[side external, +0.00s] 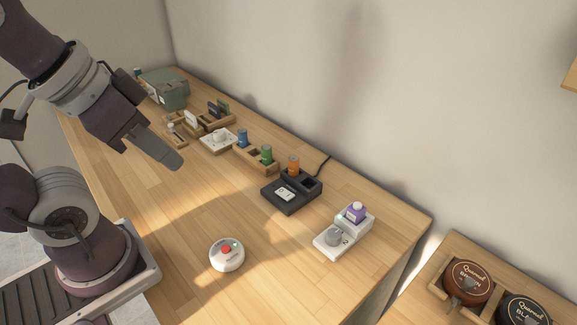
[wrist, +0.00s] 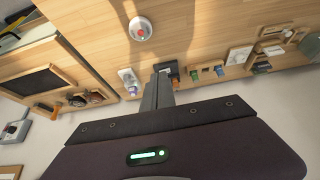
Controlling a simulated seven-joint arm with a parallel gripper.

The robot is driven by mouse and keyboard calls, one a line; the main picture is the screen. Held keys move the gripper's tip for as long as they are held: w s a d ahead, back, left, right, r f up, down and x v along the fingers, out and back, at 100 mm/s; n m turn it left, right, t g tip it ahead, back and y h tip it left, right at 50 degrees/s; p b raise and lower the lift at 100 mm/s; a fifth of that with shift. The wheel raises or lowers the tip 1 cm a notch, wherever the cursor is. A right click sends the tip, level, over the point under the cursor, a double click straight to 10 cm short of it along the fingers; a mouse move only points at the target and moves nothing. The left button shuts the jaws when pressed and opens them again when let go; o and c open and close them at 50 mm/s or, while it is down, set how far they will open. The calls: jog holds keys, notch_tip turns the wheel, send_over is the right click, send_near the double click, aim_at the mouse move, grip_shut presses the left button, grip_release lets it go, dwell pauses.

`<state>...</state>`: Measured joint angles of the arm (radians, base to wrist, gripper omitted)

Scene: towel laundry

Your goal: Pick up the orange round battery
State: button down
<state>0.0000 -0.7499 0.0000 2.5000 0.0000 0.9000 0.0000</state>
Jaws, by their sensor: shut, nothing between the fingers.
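The orange round battery (side external: 293,163) stands upright at the back of a black charger (side external: 284,202) on the wooden table, in the side view. My gripper (side external: 174,161) is shut and empty, in the air above the table, well to the left of the battery.
A blue battery (side external: 242,136) and a green battery (side external: 266,153) stand in a wooden holder left of the charger. A purple-topped white device (side external: 331,240) stands to its right. A white red-buttoned puck (side external: 227,254) lies in front.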

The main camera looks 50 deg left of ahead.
jog(key=c, duration=1.1)
grip_release()
jog(key=m+g, duration=0.6)
jog(key=m, duration=1)
send_over(294, 158)
jog(key=f, duration=1)
jog(key=shift+s+d+f, duration=0.1)
jog(key=shift+d+f, duration=0.2)
jog(key=shift+d, duration=0.05)
jog(key=f, duration=0.7)
jog(key=shift+a+f, duration=0.15)
jog(key=shift+a, duration=0.2)
